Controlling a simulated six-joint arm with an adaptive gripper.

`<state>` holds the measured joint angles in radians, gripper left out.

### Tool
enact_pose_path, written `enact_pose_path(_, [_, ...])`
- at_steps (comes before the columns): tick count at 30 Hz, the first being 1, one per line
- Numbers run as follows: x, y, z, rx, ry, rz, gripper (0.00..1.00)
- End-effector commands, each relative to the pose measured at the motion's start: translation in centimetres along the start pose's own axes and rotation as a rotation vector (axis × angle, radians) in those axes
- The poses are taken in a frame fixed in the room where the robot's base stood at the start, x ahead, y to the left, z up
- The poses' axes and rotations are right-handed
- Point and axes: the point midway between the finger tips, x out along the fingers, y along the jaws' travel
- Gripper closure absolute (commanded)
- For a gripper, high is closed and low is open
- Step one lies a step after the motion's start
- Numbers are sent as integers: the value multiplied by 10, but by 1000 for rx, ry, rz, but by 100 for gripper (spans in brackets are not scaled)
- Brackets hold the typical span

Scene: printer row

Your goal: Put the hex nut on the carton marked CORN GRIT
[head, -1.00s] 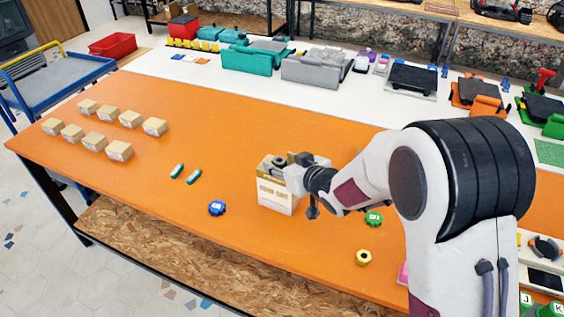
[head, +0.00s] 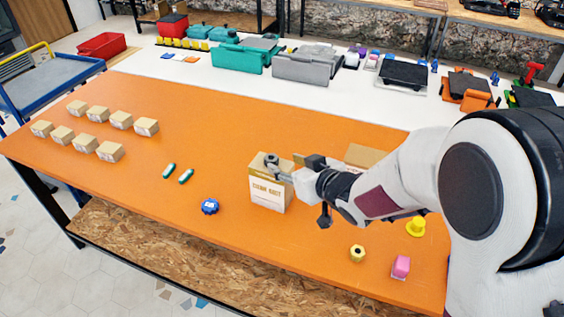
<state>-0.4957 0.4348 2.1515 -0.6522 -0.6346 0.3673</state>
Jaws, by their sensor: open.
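The carton marked CORN GRIT (head: 268,194) stands upright on the orange table, its printed face towards me. A dark grey ring-shaped piece (head: 271,160), which looks like the hex nut, rests at the carton's top. My gripper (head: 288,168) is open at the carton's upper right side, its fingers pointing left towards the grey piece. Whether a finger still touches the piece or the carton cannot be told. Part of the carton's top is hidden behind the fingers.
A tan box (head: 365,155) is partly behind my arm. A blue knob (head: 210,206), a yellow holed piece (head: 357,253), a yellow peg-like piece (head: 416,227) and a pink block (head: 401,266) lie nearby. Several small boxes (head: 110,151) stand left.

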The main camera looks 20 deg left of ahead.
Motion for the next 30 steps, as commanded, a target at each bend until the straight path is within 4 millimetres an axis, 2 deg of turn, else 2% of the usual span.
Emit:
enact_pose_path(6, [-24,0,-1,1,1,1,59])
enact_pose_path(12, [-38,0,0,0,0,1,59])
enact_pose_path(30, [-43,0,0,0,-1,0,59])
